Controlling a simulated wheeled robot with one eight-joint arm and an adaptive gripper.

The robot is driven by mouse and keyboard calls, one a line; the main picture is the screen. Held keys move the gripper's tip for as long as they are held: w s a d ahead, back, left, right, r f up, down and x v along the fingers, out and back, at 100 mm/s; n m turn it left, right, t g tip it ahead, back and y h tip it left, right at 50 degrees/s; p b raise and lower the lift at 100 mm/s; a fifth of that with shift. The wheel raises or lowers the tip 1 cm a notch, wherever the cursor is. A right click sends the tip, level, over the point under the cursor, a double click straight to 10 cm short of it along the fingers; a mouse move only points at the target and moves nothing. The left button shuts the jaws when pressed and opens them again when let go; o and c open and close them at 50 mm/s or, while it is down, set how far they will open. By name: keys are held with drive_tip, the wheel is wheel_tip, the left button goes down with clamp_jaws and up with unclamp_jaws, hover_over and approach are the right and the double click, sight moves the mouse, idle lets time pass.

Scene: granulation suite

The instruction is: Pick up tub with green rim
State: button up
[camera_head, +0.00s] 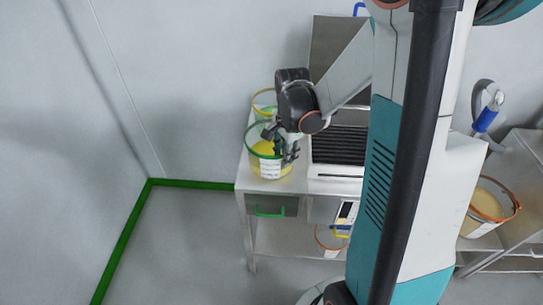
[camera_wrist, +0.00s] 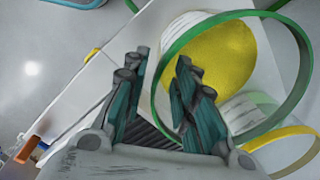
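The tub with the green rim (camera_head: 256,166) stands on the metal table's left end in the head view. It has a white label and yellow contents. My gripper (camera_head: 284,156) is down at the tub's right side, its fingers overlapping the rim in the picture. In the wrist view my gripper (camera_wrist: 162,64) has its two fingers apart, with a gap between them. The green rim (camera_wrist: 169,58) curves close by the right finger and partly behind it. Part of the tub is hidden by my fingers. I cannot tell whether they touch it.
A yellow-rimmed tub (camera_head: 262,98) stands just behind. A black-ribbed device (camera_head: 338,146) is to the right on the table. An orange-rimmed tub (camera_head: 487,205) stands at far right; another (camera_head: 328,240) is low under the table. The floor (camera_head: 190,240) at left is clear.

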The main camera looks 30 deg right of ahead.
sight(284, 171)
drive_tip(key=f+b, duration=0.1)
drive_tip(key=f, duration=0.1)
drive_tip(key=f+b, duration=0.1)
drive_tip(key=f, duration=0.2)
drive_tip(key=shift+w+d+f+b, duration=0.1)
drive_tip(key=shift+w+f+b, duration=0.1)
drive_tip(key=shift+b, duration=0.1)
drive_tip(key=shift+r, duration=0.15)
clamp_jaws()
